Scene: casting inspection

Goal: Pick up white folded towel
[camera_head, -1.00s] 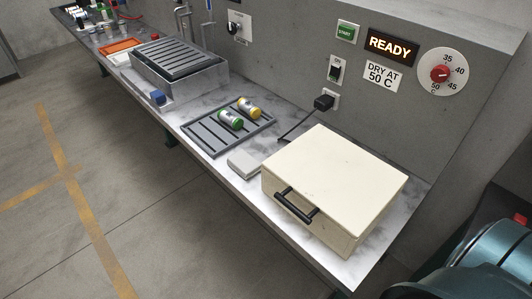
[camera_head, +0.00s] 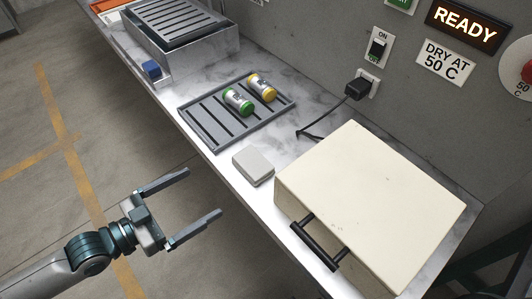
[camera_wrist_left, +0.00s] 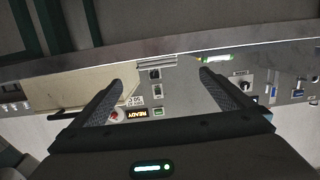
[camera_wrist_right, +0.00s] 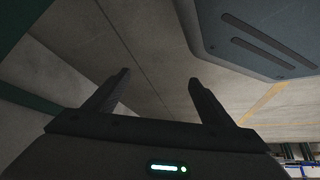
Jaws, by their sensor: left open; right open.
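The white folded towel (camera_head: 253,165) appears as a small, pale grey-white pad. It lies flat on the marble bench top near the front edge, between the slotted tray and the cream box. My left gripper (camera_head: 204,192) is open and empty, left of the towel and apart from it, off the bench's front edge. In the left wrist view, a layered pale block, which seems to be the towel (camera_wrist_left: 156,62), shows ahead between the fingers. My right gripper (camera_wrist_right: 160,78) is open and empty in the right wrist view, with floor beyond it; the head view does not show it.
The cream box (camera_head: 372,200) with a black front handle (camera_head: 320,242) stands right of the towel. A slotted grey tray (camera_head: 213,128) holds a green-capped cylinder (camera_head: 238,102) and a yellow-capped one (camera_head: 262,87). A black cable (camera_head: 322,125) runs to a wall plug.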

